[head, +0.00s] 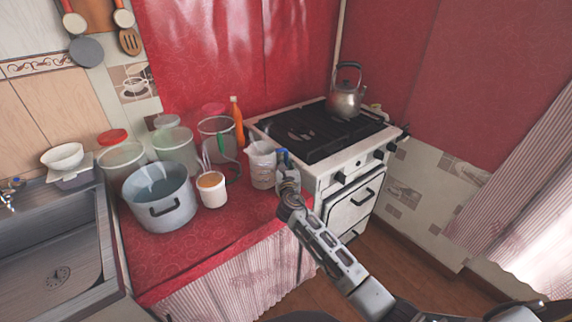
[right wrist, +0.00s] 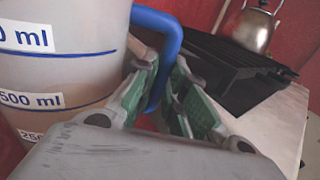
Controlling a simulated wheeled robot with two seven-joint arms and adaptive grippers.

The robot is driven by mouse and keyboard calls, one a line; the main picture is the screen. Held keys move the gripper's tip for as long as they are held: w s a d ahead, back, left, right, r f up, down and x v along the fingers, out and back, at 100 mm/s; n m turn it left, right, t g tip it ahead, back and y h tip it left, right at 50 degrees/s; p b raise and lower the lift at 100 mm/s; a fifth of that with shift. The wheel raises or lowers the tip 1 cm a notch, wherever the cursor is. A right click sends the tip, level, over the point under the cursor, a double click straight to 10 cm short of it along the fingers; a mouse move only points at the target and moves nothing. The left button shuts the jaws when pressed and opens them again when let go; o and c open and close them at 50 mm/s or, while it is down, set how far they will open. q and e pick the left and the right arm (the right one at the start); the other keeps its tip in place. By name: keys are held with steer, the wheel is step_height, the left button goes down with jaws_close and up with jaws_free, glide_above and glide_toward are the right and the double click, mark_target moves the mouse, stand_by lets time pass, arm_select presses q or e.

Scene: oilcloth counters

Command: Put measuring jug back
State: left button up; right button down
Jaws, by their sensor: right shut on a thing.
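The measuring jug (head: 261,167) is whitish and translucent, upright at the right end of the red counter, beside the stove. In the right wrist view the jug (right wrist: 62,70) fills the left side, with blue lines, ml labels and a blue handle (right wrist: 166,38). My right gripper (head: 285,165) is at the jug's right side. In the right wrist view its green-padded fingers (right wrist: 163,88) are shut around the lower part of the handle. I cannot tell whether the jug's base touches the counter. My left gripper is not in view.
The stove (head: 335,150) with a kettle (head: 345,101) stands right of the jug. A white tub (head: 212,190), a large pot (head: 160,200), clear containers (head: 175,150) and an orange bottle (head: 237,115) crowd the left and back. The counter's front (head: 215,240) is clear.

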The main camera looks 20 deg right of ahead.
stand_by(0.3)
steer(key=c, duration=1.5)
jaws_free()
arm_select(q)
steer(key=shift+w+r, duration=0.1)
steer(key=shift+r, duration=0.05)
arm_select(e)
steer(key=shift+o, duration=0.2)
steer(key=shift+f, duration=0.1)
